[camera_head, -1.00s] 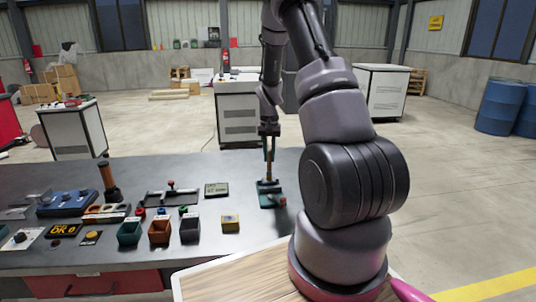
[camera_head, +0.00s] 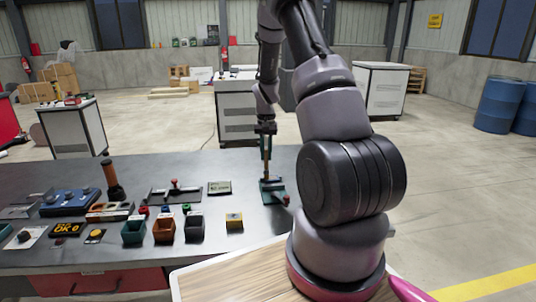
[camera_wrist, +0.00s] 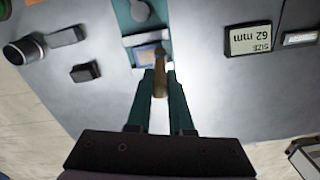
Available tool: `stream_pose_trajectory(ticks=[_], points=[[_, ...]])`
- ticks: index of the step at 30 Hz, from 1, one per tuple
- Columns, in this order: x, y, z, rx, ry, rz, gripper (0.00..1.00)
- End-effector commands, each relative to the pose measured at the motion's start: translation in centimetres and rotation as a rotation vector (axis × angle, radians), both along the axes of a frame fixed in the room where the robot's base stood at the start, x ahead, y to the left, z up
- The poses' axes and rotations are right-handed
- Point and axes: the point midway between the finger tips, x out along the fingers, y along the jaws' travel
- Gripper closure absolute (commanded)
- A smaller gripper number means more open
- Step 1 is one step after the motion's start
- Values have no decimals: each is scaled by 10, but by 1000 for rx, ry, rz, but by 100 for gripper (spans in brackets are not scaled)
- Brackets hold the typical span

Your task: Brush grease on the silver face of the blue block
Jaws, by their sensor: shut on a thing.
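My gripper (camera_head: 266,133) is shut on a brush with a wooden handle (camera_wrist: 159,82), which shows between the teal fingers (camera_wrist: 158,100) in the wrist view. The brush (camera_head: 267,150) hangs upright above a teal fixture (camera_head: 272,187) near the table's right end. In the wrist view a small blue block (camera_wrist: 148,54) with a pale face sits in the fixture (camera_wrist: 127,20), just beyond the fingertips. The brush's far end overlaps the block's right side; I cannot tell whether it touches. The block is too small to make out in the head view.
A size display reading 62 mm (camera_wrist: 249,39) lies right of the fixture in the wrist view.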

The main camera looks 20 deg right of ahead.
Motion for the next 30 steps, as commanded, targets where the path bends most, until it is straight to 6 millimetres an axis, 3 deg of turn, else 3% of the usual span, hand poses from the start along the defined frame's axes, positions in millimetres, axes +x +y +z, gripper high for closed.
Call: stream_pose_trajectory(ticks=[4, 6, 21, 30], points=[[2, 1, 6, -1, -2, -1, 100], [1, 2, 21, -1, -3, -2, 100], [-2, 4, 66, -1, -3, -4, 100], [-4, 4, 81, -1, -1, -4, 100]])
